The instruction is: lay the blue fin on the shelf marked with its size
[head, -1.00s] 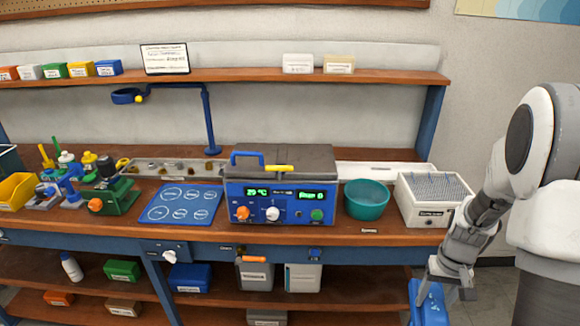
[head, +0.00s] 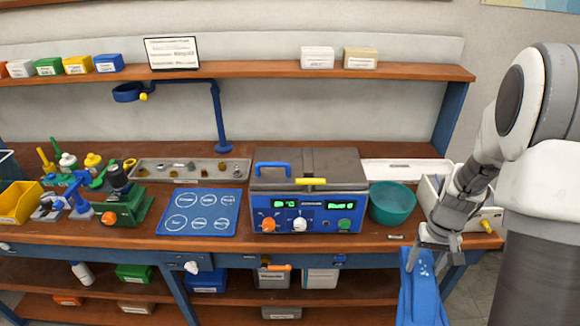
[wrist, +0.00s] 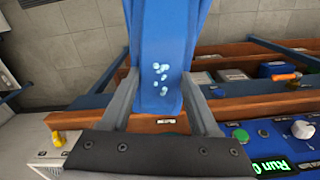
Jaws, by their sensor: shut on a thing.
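My gripper (head: 440,244) is at the right front of the bench in the head view. It is shut on the blue fin (head: 422,295), which hangs down past the bench's front edge. In the wrist view the fin (wrist: 163,50) lies between the two fingers (wrist: 165,108) and has pale spots near its gripped end. Its far end is cut off in both views. Lower shelves run under the bench, an upper one (head: 330,284) and a bottom one (head: 240,315). I cannot read a size on the labels there.
The control box (head: 310,213) and the teal bowl (head: 392,203) stand on the bench left of my gripper. Bins and boxes stand on the lower shelves, among them a blue box (head: 208,281). The floor right of the bench is clear.

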